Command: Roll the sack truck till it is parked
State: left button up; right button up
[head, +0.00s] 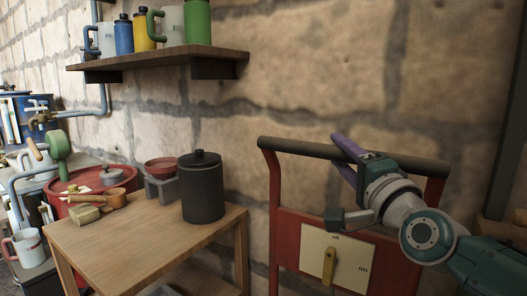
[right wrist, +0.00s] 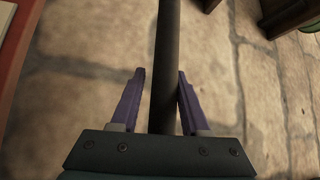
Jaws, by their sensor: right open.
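The sack truck has a red frame with a dark crossbar handle (head: 290,148) and stands against the stone wall at the right of the head view. My right gripper (head: 337,150) is at this handle, with its purple fingers open. In the right wrist view, the dark bar (right wrist: 170,40) runs between the two open fingers (right wrist: 161,74), nearer the right one; I cannot tell if it touches. The truck's wheels and lower part are out of view. My left gripper is not in view.
A cream panel with a yellow lever (head: 328,267) shows within the red frame. A wooden table (head: 130,245) with a black canister (head: 202,190) stands to the left. A wall shelf (head: 160,62) with mugs and bottles hangs above. A red drum (head: 125,180) is behind the table.

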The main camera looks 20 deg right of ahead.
jog(key=shift+o, duration=1.3)
jog(key=shift+a, duration=0.1)
jog(key=shift+r, duration=0.1)
jog(key=shift+s+p, duration=0.35)
jog(key=shift+s, duration=0.05)
jog(key=s, duration=0.2)
jog(key=s+f+p, duration=0.1)
jog(key=s, duration=0.1)
jog(key=s+p, duration=0.1)
jog(key=s, duration=0.1)
jog(key=shift+a+f, duration=0.15)
jog(key=shift+a, duration=0.2)
jog(key=shift+s+f, duration=0.1)
jog(key=shift+s, duration=0.2)
